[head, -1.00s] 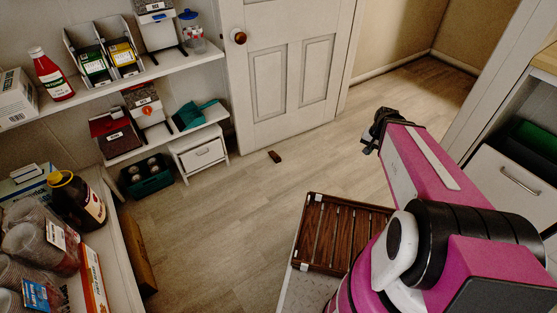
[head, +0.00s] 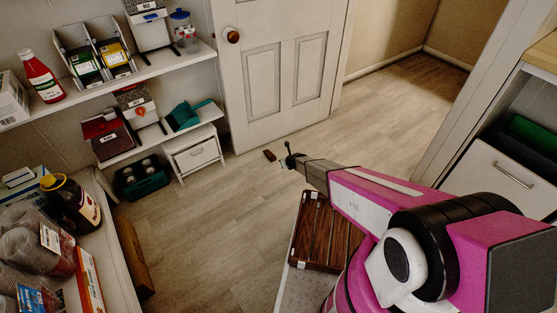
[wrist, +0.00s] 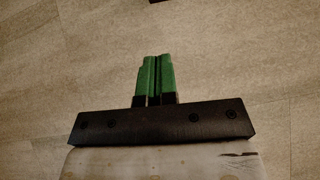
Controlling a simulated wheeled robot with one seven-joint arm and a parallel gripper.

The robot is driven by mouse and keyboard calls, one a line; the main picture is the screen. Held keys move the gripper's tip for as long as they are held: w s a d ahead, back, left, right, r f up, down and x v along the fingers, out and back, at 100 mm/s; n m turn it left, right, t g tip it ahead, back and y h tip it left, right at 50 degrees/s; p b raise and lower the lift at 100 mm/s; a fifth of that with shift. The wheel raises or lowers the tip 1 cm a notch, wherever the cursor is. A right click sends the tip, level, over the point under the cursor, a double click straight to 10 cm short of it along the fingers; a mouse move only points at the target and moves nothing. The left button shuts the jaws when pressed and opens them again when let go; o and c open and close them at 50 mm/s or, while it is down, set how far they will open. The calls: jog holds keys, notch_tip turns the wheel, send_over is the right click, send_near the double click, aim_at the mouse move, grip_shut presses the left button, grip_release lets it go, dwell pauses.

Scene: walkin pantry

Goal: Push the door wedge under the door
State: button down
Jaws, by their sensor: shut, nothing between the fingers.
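The door wedge (head: 269,155) is a small dark brown piece on the floor, just in front of the bottom edge of the white panelled door (head: 285,85). It appears apart from the door. My gripper (head: 287,148) is in the air to the right of the wedge in the head view, its arm reaching in from the right. In the wrist view my gripper (wrist: 154,58) has its two green fingers together, with nothing between them. A dark bit at the top edge of the wrist view may be the wedge, cut off by the frame.
A slatted brown wooden crate (head: 301,264) sits low in front, below my arm. Shelves with bottles and boxes line the left, with a small white drawer unit (head: 194,155) beside the door. The floor (head: 215,215) between is clear.

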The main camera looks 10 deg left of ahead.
aim_at(273, 158)
jog(key=x, duration=1)
jog(key=shift+w+a, duration=0.1)
jog(key=shift+w, duration=0.05)
jog(key=shift+w+a+r, duration=0.15)
jog(key=shift+w+a, duration=0.6)
jog(key=shift+a, duration=0.05)
jog(key=shift+w+a+r, duration=0.1)
jog(key=shift+w+a, duration=0.35)
